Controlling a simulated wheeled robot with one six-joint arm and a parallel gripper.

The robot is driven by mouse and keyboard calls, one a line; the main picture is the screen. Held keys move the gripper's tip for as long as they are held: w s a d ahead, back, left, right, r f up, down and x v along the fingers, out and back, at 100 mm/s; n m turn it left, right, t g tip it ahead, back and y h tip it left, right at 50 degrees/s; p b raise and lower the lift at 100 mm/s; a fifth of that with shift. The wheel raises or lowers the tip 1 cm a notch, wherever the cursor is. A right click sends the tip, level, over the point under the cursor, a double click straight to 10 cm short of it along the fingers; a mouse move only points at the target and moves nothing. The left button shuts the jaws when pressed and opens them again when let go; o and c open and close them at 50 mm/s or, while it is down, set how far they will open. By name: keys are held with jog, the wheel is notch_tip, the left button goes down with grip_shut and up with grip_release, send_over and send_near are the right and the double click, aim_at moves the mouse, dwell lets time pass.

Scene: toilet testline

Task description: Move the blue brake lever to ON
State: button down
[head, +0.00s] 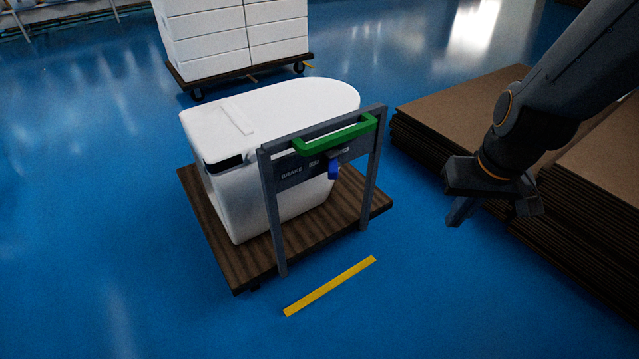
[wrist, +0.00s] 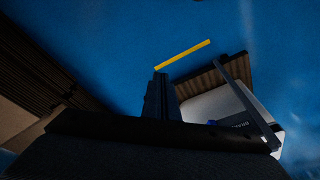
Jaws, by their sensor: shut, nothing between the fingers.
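The blue brake lever (head: 333,170) hangs from the right part of a grey panel (head: 300,172) on the cart's upright frame, below a green handle (head: 335,136). The panel carries the word BRAKE and small labels, too small to read fully. In the wrist view a small blue bit of the lever (wrist: 212,122) shows beside the panel. The cart (head: 232,262) has a brown deck bearing a white toilet (head: 265,110). My gripper (head: 456,214) is shut and empty, to the right of the cart and apart from the lever. It also shows in the wrist view (wrist: 161,82).
Stacks of brown cardboard sheets (head: 425,105) lie on the right, behind and beside my gripper. A yellow floor strip (head: 330,286) lies in front of the cart. Another cart with white boxes (head: 235,40) stands behind. The blue floor in front is clear.

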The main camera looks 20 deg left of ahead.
jog(key=w+a+f+n+t+y+b, duration=0.1)
jog(key=w+a+f+n+t+b, duration=0.1)
jog(key=w+a+f, duration=0.35)
jog(key=w+a+f+n+t+b, duration=0.25)
jog(key=w+a, duration=0.35)
jog(key=a, duration=0.4)
jog(key=n+t+b, duration=0.5)
jog(key=n+t, duration=0.2)
jog(key=n, duration=0.1)
send_near(333, 167)
jog(key=a+f, duration=0.4)
jog(key=f, duration=0.1)
jog(key=s+a+n+t+h+b, duration=0.1)
jog(key=s+a+n+t+b, duration=0.1)
jog(key=s, duration=0.4)
jog(key=shift+s+a+n+t+h, duration=0.4)
jog(key=shift+a+n+t, duration=0.35)
jog(key=shift+t, duration=0.4)
jog(key=w+d, duration=0.4)
jog(key=w, duration=0.7)
